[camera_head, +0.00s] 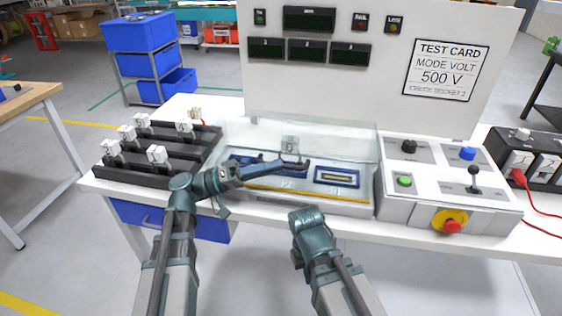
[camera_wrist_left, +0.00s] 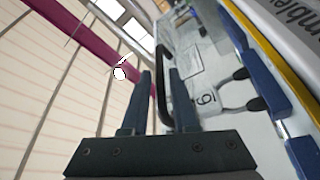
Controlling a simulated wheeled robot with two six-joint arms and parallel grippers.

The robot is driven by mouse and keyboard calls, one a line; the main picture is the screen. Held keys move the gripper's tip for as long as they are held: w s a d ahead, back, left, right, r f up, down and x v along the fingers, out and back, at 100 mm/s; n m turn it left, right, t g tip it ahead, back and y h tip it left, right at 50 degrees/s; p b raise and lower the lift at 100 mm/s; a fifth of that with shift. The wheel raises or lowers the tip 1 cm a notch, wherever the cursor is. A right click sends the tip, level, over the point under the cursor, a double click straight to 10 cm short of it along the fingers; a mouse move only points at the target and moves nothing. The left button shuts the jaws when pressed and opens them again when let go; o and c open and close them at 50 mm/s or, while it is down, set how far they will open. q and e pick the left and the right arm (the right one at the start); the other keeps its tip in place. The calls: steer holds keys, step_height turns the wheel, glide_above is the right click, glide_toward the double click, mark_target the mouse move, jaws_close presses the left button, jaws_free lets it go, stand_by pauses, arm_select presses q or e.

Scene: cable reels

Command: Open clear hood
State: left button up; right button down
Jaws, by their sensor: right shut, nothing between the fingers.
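The clear hood (camera_head: 315,146) appears down over the socket bay on the bench, where a yellow strip runs along the front. My left gripper (camera_head: 280,166) reaches in from the left at the hood's front middle. In the left wrist view its two fingers (camera_wrist_left: 163,75) are apart, one on each side of the hood's black handle (camera_wrist_left: 164,58). A gap seems to show beside the bar, so I see no firm grip. My right gripper (camera_head: 305,218) is in front of the bench, below the hood and apart from it. It is shut and empty; its fingertips are hard to make out.
A black rack (camera_head: 125,172) with white plugs stands left of the hood. A control box (camera_head: 480,190) with buttons and a lever stands right of it. The panel with the test card (camera_head: 445,70) rises behind. A red cable (camera_head: 530,197) lies at the far right.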

mark_target(290, 156)
arm_select(q)
steer(key=shift+x, duration=1.25)
jaws_close()
stand_by(0.6)
